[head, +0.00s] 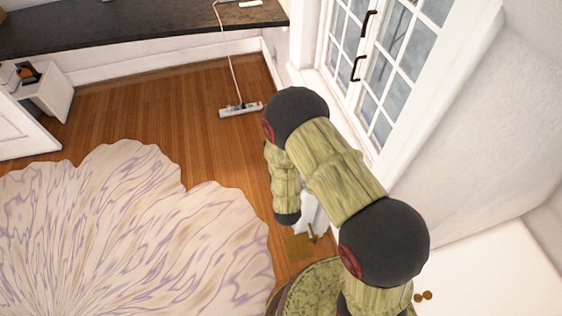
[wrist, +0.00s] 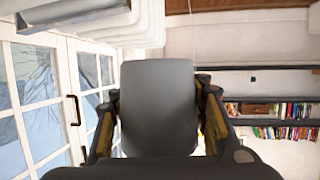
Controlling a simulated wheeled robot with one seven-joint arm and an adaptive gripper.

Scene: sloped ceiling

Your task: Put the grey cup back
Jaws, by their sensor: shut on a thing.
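The grey cup (wrist: 158,90) fills the middle of the wrist view, with its smooth dark grey side toward the camera. My gripper (wrist: 158,118) is shut on it, with one finger at the cup's left side and one at its right. In the head view my arm hangs over the right half of the picture, and I cannot make out the cup or the fingers there. The spot where the cup belongs cannot be told from these frames.
White-framed glazed doors (head: 388,50) stand beside my arm. A pale wavy rug (head: 120,225) covers the floor at left. A power strip (head: 240,110) lies on the wood floor. A dark counter (head: 130,30) runs along the back. Bookshelves (wrist: 275,122) show at right in the wrist view.

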